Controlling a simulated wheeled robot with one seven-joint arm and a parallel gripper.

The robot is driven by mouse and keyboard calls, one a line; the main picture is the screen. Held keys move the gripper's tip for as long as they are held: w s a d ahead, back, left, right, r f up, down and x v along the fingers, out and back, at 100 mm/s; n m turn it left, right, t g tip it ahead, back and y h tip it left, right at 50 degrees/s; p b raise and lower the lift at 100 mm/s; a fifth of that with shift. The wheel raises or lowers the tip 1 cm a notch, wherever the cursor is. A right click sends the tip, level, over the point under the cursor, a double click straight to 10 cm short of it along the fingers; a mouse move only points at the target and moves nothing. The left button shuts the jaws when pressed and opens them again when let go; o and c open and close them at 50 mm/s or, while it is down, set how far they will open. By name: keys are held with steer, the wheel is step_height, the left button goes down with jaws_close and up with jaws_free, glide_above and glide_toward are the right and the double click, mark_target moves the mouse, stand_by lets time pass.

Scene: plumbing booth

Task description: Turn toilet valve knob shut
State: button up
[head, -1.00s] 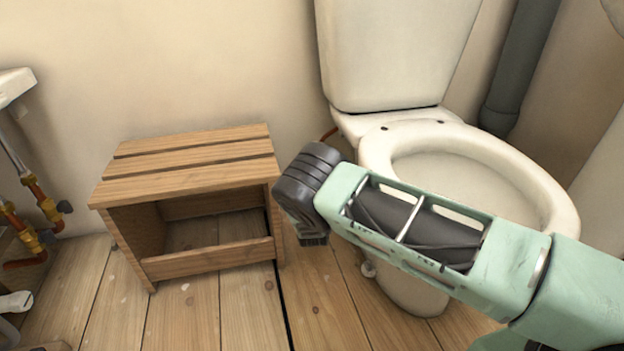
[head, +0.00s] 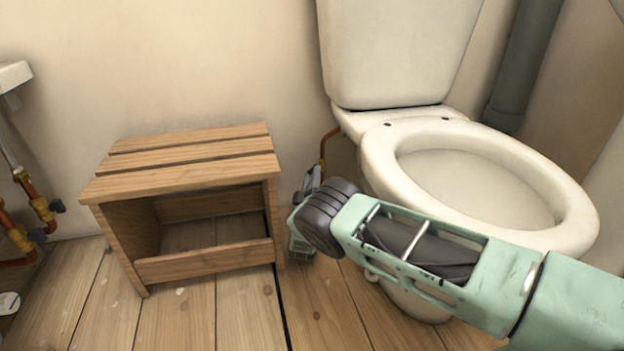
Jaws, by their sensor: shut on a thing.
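The toilet (head: 440,170) stands at the right with its seat ring down. A thin copper pipe (head: 323,148) comes down the wall beside the cistern, behind my gripper. My gripper (head: 314,180) is at the foot of this pipe, between the wooden stool and the toilet bowl. It is shut on the toilet valve knob, which it hides along with most of the valve. The angle of the knob cannot be seen.
The wooden stool (head: 185,164) stands close on the left of my gripper. The bowl is close on the right. Copper pipes with dark valve handles (head: 40,207) are at the far left. The floor in front of the stool is clear.

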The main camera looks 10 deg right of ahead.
stand_by(0.3)
steer(key=o, duration=1)
steer(key=shift+r, duration=0.15)
steer(key=o, duration=0.5)
step_height(320, 180, up, 10)
steer(key=p, duration=0.7)
steer(key=shift+w+a+f, duration=0.1)
steer(key=shift+w+f, duration=0.05)
steer(key=shift+f, duration=0.05)
steer(key=shift+r+p, duration=0.35)
steer(key=shift+r, duration=0.2)
steer(key=c, duration=0.5)
steer(key=shift+s+f, duration=0.2)
steer(key=shift+f, duration=0.25)
